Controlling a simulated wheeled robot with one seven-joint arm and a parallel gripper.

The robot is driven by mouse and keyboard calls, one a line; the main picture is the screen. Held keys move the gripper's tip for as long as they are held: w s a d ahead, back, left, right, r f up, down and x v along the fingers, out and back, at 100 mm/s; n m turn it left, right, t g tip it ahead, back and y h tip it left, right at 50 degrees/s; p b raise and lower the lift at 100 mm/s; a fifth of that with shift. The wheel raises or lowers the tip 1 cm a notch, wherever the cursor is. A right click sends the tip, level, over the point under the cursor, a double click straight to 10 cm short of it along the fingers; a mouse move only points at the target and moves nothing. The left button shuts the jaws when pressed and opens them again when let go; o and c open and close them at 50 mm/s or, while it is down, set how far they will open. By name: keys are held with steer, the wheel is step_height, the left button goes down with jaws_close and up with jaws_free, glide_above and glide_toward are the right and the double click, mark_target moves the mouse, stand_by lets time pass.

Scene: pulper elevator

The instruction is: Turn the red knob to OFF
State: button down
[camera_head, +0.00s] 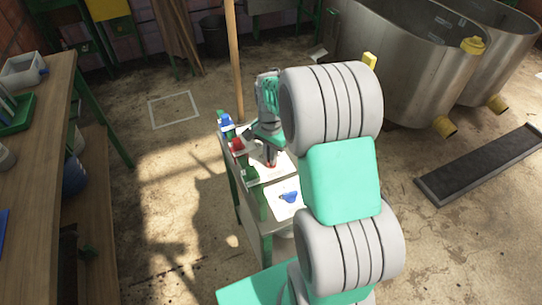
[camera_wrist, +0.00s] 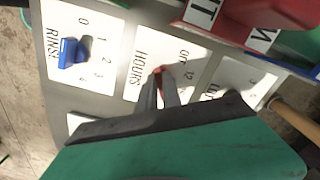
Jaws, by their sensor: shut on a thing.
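The red knob (camera_wrist: 158,70) sits on a white dial plate marked HOURS (camera_wrist: 140,62), with OFF and 12 among its marks. Only a small red tip shows; my fingers hide the rest. My gripper (camera_wrist: 159,84) has its two grey fingers shut on this knob. I cannot read where the knob points. In the head view, my gripper (camera_head: 270,160) reaches down to the panel top, with a bit of red at its fingertips.
A blue knob (camera_wrist: 70,52) sits on the RINSE plate to the left. Another dial plate (camera_wrist: 238,88) lies right, partly hidden. Large red (camera_head: 237,147), green (camera_head: 250,173) and blue (camera_head: 226,122) parts line the panel's left edge. A wooden pole (camera_head: 234,65) stands behind.

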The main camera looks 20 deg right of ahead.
steer(key=shift+n, duration=0.4)
steer(key=n, duration=0.5)
steer(key=shift+d+p, duration=0.1)
steer(key=shift+p, duration=0.25)
steer(key=n, duration=0.6)
steer(key=shift+s+d, duration=0.1)
steer(key=n, duration=0.6)
steer(key=shift+d+p, duration=0.1)
steer(key=shift+p, duration=0.25)
steer(key=n, duration=0.6)
steer(key=c, duration=1.5)
jaws_free()
steer(key=shift+r, duration=0.1)
